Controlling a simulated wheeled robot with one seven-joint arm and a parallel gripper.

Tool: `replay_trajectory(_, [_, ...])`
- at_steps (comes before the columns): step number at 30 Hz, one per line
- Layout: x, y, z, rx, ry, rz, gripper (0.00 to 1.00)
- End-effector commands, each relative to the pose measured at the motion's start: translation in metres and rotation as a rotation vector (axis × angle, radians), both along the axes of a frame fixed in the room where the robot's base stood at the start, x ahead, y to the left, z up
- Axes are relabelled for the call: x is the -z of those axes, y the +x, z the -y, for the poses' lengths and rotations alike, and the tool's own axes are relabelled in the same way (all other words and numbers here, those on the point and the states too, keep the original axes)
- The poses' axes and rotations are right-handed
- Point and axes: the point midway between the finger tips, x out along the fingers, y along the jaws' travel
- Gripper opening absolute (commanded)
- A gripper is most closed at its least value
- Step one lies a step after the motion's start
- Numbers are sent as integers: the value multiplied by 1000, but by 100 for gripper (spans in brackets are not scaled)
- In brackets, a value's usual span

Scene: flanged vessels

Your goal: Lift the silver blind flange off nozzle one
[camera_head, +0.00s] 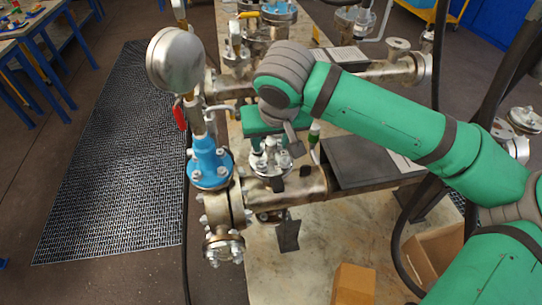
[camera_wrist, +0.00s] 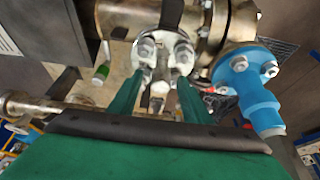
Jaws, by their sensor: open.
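A silver blind flange (camera_head: 270,160) with bolts and nuts sits on a short upright nozzle of the horizontal pipe, right of the blue fitting; I cannot read a nozzle number. In the wrist view the round flange (camera_wrist: 166,48) is ahead of my fingers, with bolts around its rim. My gripper (camera_wrist: 161,78) is open, its two green fingers apart and reaching to the flange's near edge. Part of the flange lies between them; I cannot tell whether they touch it. In the head view my gripper (camera_head: 268,138) is just above and behind the flange, its fingers largely hidden.
A blue fitting (camera_head: 209,161) carrying a round gauge (camera_head: 176,60) and red-handled valve stands close left of the flange. A green-tipped rod (camera_head: 314,132) stands just right. Cardboard boxes (camera_head: 354,284) are at the front.

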Motion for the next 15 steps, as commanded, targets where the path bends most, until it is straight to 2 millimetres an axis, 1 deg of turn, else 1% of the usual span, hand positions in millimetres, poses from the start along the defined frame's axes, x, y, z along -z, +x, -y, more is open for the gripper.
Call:
replay_trajectory(5, [1, 0, -1, -1, 1, 0, 44])
replay_trajectory(6, [0, 0, -1, -1, 1, 0, 42])
replay_trajectory(8, [0, 0, -1, -2, 0, 0, 28])
replay_trajectory(9, [0, 0, -1, -2, 0, 0, 18])
replay_trajectory(11, [0, 0, -2, -2, 0, 0, 4])
replay_trajectory(12, [0, 0, -2, -2, 0, 0, 0])
replay_trajectory(15, [-1, 1, -2, -2, 1, 3, 0])
